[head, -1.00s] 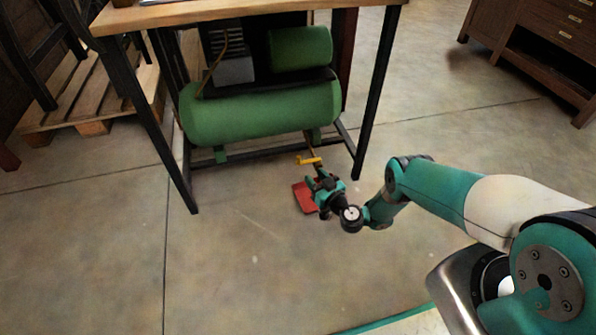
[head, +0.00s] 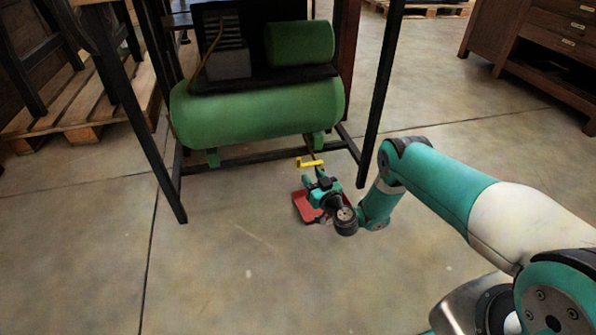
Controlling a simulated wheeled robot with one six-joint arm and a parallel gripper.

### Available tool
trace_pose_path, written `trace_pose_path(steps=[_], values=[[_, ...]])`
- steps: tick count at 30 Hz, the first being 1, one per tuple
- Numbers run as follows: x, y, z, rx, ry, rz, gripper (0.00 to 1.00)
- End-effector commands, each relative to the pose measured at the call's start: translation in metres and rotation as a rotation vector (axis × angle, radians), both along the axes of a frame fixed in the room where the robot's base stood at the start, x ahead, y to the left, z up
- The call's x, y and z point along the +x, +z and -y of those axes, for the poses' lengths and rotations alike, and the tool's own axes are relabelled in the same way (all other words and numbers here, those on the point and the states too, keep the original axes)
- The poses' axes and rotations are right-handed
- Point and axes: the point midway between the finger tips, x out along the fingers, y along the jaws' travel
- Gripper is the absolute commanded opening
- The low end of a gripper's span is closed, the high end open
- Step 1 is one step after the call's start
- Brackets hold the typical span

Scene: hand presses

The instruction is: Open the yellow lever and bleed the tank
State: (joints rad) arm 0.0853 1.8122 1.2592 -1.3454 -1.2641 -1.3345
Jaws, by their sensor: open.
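The green tank (head: 255,112) lies on its side under a table, inside the black frame. The yellow lever (head: 310,163) is below the tank's right end, near the frame's lower bar. My gripper (head: 316,178) is open and empty, just below the lever in the picture and pointing toward it. I cannot tell whether a finger touches the lever. A red tray-like object (head: 306,207) lies on the floor beneath my gripper, partly hidden by it.
Black table legs (head: 374,100) stand on both sides of the tank, the right one close to my arm. A smaller green cylinder (head: 300,44) sits above the tank. Wooden pallets (head: 70,105) are at the left and a dark cabinet (head: 540,50) at the right. The front floor is clear.

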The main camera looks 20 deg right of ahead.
Motion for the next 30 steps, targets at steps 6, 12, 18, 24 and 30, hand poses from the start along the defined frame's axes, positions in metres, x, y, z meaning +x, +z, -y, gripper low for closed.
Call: trace_pose_path(steps=[6, 12, 18, 24, 30], values=[[0.022, -0.004, -0.007, -0.003, 0.005, 0.004, 0.41], [0.044, -0.002, -0.012, -0.003, 0.005, 0.004, 0.41], [0.064, -0.001, -0.016, -0.003, 0.004, 0.005, 0.41], [0.083, -0.003, -0.020, -0.003, 0.007, 0.003, 0.41], [0.093, 0.000, -0.021, -0.002, 0.002, 0.002, 0.41]])
